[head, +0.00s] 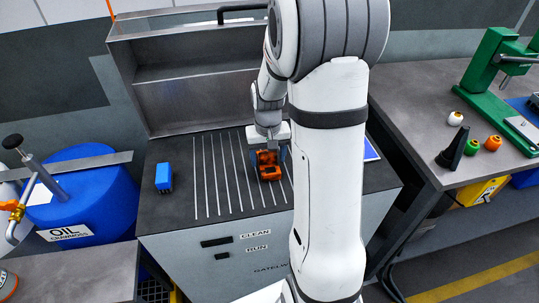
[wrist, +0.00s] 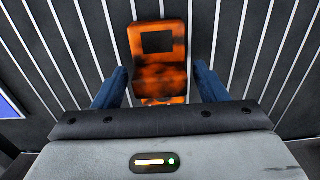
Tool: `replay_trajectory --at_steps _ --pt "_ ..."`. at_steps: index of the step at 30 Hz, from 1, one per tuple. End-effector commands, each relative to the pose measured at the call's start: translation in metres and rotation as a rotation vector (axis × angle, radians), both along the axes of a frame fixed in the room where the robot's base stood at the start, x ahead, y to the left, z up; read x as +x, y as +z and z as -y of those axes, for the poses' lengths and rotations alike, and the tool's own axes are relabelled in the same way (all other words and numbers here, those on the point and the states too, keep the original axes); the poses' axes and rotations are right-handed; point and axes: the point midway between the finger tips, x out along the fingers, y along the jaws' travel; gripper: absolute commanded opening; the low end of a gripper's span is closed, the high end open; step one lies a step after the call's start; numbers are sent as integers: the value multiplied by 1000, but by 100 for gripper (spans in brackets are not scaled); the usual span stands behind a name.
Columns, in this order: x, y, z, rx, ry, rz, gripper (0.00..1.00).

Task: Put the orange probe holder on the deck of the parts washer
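The orange probe holder (head: 269,172) rests on the dark, white-striped deck (head: 215,185) of the parts washer, towards its right side. In the wrist view the holder (wrist: 158,65) shows a dark square opening and lies ahead of and between my blue fingers. My gripper (head: 268,154) is low over the deck at the holder. In the wrist view the gripper (wrist: 161,75) has its fingers spread wide, with a narrow gap on each side of the holder, so it looks open. My arm hides part of the deck's right side.
A blue block (head: 164,177) stands on the deck's left. The washer's raised lid (head: 190,95) stands behind. A blue oil drum (head: 85,195) is at left. The right bench (head: 420,110) holds a green press (head: 490,75), a black cone (head: 453,150) and small round parts. The deck's left-middle is clear.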

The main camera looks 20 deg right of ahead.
Motion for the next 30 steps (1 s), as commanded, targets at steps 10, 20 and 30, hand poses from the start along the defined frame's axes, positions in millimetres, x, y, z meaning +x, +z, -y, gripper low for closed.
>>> replay_trajectory --at_steps 10,20,30 --pt "0 2 0 0 1 0 72" --pt "1 55 -1 -1 1 7 72" --pt "1 114 -1 -1 2 3 72"
